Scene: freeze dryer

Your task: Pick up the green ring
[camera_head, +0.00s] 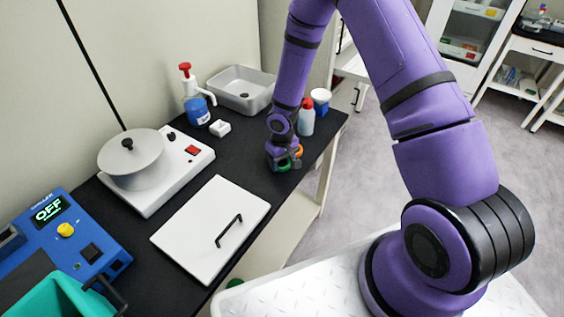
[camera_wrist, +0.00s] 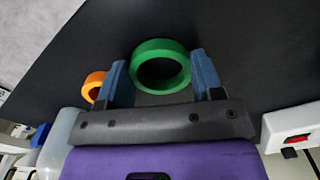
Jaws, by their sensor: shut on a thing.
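The green ring (camera_wrist: 161,45) shows in the wrist view between the two blue-grey fingers of my gripper (camera_wrist: 163,75). My gripper is shut on it, with a finger at each side. In the head view my gripper (camera_head: 284,163) is low at the black bench top, and a small part of the green ring (camera_head: 284,167) shows at its fingertips. I cannot tell whether the ring touches the bench. An orange ring (camera_wrist: 93,86) lies close beside the left finger in the wrist view, and it partly shows behind my gripper in the head view (camera_head: 298,151).
A wash bottle with a red cap (camera_head: 306,118) and a blue container with a white top (camera_head: 320,101) stand just behind my gripper. A white lid with a black handle (camera_head: 208,229), a white hotplate device (camera_head: 180,172) and a grey basin (camera_head: 240,90) are on the bench (camera_head: 250,165).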

